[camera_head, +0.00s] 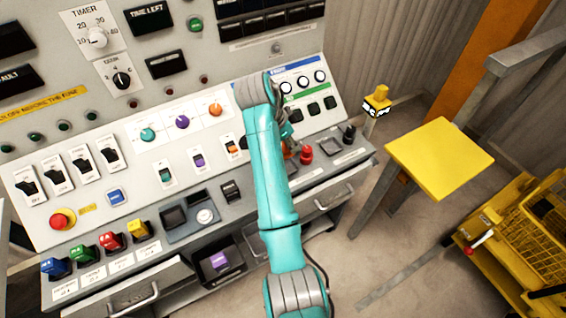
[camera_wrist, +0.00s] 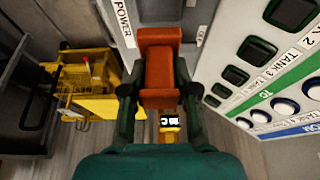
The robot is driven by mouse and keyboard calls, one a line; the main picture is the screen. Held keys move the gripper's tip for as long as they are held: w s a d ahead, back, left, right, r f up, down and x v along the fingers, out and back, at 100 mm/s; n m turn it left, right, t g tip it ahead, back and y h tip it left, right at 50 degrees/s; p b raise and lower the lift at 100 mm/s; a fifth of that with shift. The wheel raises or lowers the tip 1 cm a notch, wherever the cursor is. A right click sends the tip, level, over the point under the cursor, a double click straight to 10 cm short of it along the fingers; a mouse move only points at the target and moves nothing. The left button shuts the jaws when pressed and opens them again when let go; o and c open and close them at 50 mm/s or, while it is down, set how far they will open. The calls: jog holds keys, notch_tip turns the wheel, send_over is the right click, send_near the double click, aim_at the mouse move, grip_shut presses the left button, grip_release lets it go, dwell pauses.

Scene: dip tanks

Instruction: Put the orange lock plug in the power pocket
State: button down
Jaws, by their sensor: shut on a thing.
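The orange lock plug (camera_wrist: 160,72) is held between the two fingers of my gripper (camera_wrist: 160,92) in the wrist view. The fingers press on its left and right sides. In the head view my arm covers most of the gripper, and only a little orange (camera_head: 287,151) shows beside it. A white plate marked POWER (camera_wrist: 124,22) lies just beyond the plug in the wrist view. The plug and gripper cover the area beside this label, so the power pocket cannot be made out. Whether the plug touches the panel cannot be told.
A red knob-like piece (camera_head: 306,155) and a black one (camera_head: 349,134) stand on the console ledge near my gripper. Rows of buttons (camera_head: 305,79) lie above. A yellow-topped stand (camera_head: 438,158) and a yellow cart (camera_head: 520,235) are to the right.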

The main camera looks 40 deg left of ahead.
aim_at(293, 164)
notch_tip(293, 164, down, 7)
jog(key=shift+f, duration=0.2)
dwell(0.4)
jog(key=c, duration=0.9)
grip_release()
jog(key=shift+f, duration=0.15)
